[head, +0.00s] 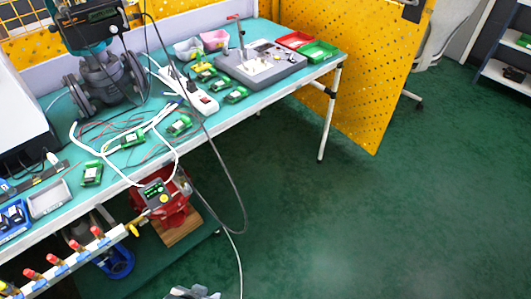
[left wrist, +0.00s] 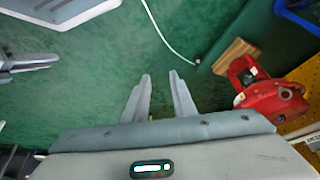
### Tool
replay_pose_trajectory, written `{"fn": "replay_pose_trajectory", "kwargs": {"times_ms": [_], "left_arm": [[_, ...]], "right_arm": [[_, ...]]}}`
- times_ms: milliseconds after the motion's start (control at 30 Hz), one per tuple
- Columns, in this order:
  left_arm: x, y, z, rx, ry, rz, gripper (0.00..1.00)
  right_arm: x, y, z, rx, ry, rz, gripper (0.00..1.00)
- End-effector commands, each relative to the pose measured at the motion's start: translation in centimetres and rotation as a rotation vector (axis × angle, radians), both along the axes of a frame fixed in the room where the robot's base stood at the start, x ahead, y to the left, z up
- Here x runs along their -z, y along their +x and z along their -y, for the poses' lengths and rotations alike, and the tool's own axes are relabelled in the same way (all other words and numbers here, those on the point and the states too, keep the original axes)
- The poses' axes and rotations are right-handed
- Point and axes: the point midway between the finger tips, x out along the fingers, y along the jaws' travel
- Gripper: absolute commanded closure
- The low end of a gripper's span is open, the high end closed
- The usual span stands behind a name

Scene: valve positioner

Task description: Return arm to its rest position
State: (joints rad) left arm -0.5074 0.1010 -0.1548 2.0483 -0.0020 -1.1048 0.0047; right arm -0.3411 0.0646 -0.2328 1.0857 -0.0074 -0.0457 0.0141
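My left gripper (head: 195,292) shows as a small grey shape at the bottom edge of the head view. In the left wrist view its two fingers (left wrist: 161,77) stand apart with only green floor between them, so it is open and empty. A grey finger-like part (left wrist: 35,62), apparently my right gripper, reaches in at the left edge of the left wrist view; its opening is unclear. The red valve device (head: 172,205) with a small dark display unit stands at the bench's front side, apart from my left gripper. It also shows in the left wrist view (left wrist: 285,102).
The teal workbench (head: 265,95) holds a grey fixture (head: 262,66), green modules, bins and cables. A wooden block (head: 183,228) lies under the red device. A loose cable (head: 240,215) hangs in front of the bench. The green floor (head: 400,220) at right is clear.

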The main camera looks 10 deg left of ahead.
Motion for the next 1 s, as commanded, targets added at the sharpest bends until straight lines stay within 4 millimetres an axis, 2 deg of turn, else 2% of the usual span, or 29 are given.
{"fn": "replay_pose_trajectory", "kwargs": {"times_ms": [33, 200, 333, 500, 700, 1000], "left_arm": [[2.1, 0.4, 0.3, 0.003, -0.005, 0.009, 0.76], [8.4, 1.3, 1.6, 0.014, -0.028, 0.07, 0.76], [12.8, 1.1, 2.4, 0.022, -0.045, 0.117, 0.76], [17.7, 0.0, 3.3, 0.036, -0.068, 0.175, 0.76], [20.9, -1.6, 3.8, 0.047, -0.087, 0.228, 0.76], [21.8, -2.2, 4.0, 0.051, -0.095, 0.251, 0.76]], "right_arm": [[0.0, -0.1, -0.2, 0.001, 0.002, 0.0, 0.73], [0.0, -0.3, -0.6, 0.003, 0.008, -0.003, 0.73], [0.0, -0.4, -1.0, 0.005, 0.012, -0.005, 0.73], [0.0, -0.5, -1.1, 0.006, 0.014, -0.007, 0.73], [0.1, -0.5, -1.0, 0.005, 0.013, -0.006, 0.73], [0.1, -0.4, 0.1, 0.0, -0.001, -0.005, 0.73]]}}
